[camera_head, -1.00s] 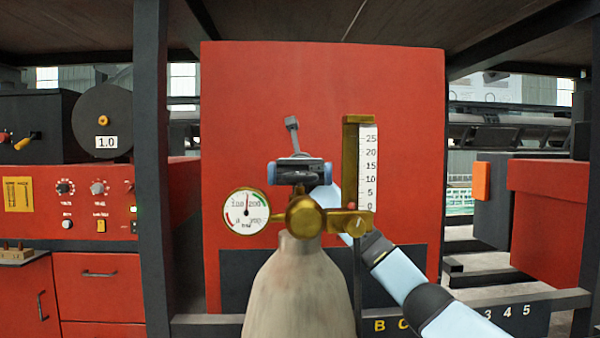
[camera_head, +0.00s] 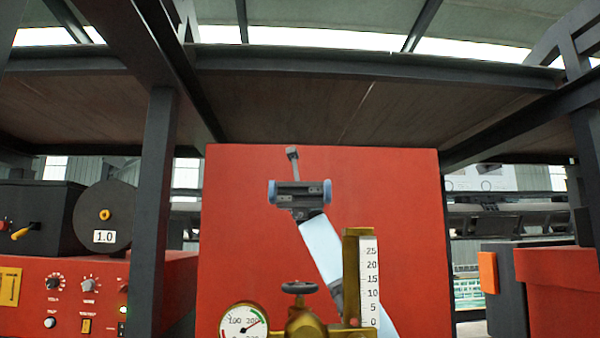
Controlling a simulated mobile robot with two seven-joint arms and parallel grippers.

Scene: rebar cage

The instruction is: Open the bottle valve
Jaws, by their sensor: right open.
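The bottle valve's dark round handwheel (camera_head: 300,287) sits above the brass valve body (camera_head: 306,322) at the bottom of the head view. A round pressure gauge (camera_head: 243,321) is to its left, cut off by the lower edge. A brass flowmeter with a white scale (camera_head: 369,282) stands to its right. My right gripper (camera_head: 300,194) is open and empty. It is clearly above the handwheel, apart from it, with its arm coming up from the lower right behind the brass parts. The bottle's body is below the view. My left gripper is not in view.
A large red panel (camera_head: 232,232) stands behind the valve and my arm. A dark post (camera_head: 152,215) and red control cabinet (camera_head: 30,312) are on the left. A dark overhead beam (camera_head: 380,62) crosses above. A red box (camera_head: 562,295) is at right.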

